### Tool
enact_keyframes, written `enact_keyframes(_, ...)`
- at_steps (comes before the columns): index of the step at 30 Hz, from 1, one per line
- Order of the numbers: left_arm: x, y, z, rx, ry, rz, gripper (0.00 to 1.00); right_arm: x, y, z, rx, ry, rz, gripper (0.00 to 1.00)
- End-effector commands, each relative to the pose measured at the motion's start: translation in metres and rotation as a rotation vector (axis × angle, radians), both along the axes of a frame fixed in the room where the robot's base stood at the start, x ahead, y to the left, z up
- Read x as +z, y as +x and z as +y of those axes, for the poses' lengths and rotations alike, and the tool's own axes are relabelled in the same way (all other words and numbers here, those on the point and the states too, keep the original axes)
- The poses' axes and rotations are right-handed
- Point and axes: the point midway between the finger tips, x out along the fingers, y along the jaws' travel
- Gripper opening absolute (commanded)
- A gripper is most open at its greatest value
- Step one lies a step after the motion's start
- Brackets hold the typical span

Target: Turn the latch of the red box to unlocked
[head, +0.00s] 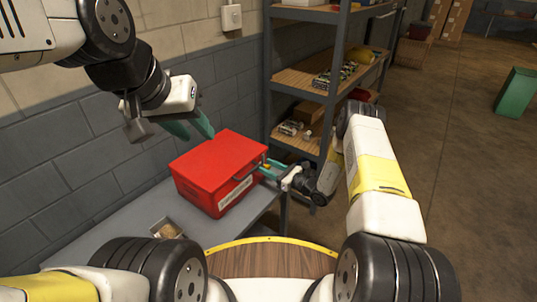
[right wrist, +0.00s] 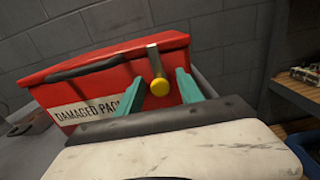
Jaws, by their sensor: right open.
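The red box (head: 215,163) stands on the grey table, lid closed. It also shows in the right wrist view (right wrist: 95,82), with a dark handle and a white label. Its latch (right wrist: 153,60) is a metal strip hanging from the lid edge, with a yellow round knob (right wrist: 159,87) at its lower end. My right gripper (right wrist: 161,86) is open at this face, one teal finger on each side of the knob; whether they touch it I cannot tell. It also shows in the head view (head: 268,170). My left gripper (head: 197,127) hangs above and behind the box, fingers apart, empty.
The grey table (head: 120,225) has a small tray (head: 166,228) near its front. A metal shelf unit (head: 300,85) with several items stands right of the box. A block wall is behind the table. Open floor lies to the right, with a green bin (head: 515,93).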

Motion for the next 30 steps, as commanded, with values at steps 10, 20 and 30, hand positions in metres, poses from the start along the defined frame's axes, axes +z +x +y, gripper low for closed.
enact_keyframes(10,0.0000,0.0000,0.0000,0.000,0.000,0.000,0.35,0.0002,-0.0002,-0.0001,0.001,-0.001,-0.001,0.00)
enact_keyframes(20,0.0000,0.0000,0.0000,0.000,0.000,0.000,0.35,0.0008,-0.0001,-0.0003,0.001,0.018,0.021,0.00)
enact_keyframes(30,0.0000,0.0000,0.0000,0.000,0.000,0.000,0.35,0.0013,0.0012,-0.0022,-0.003,0.141,0.187,0.00)
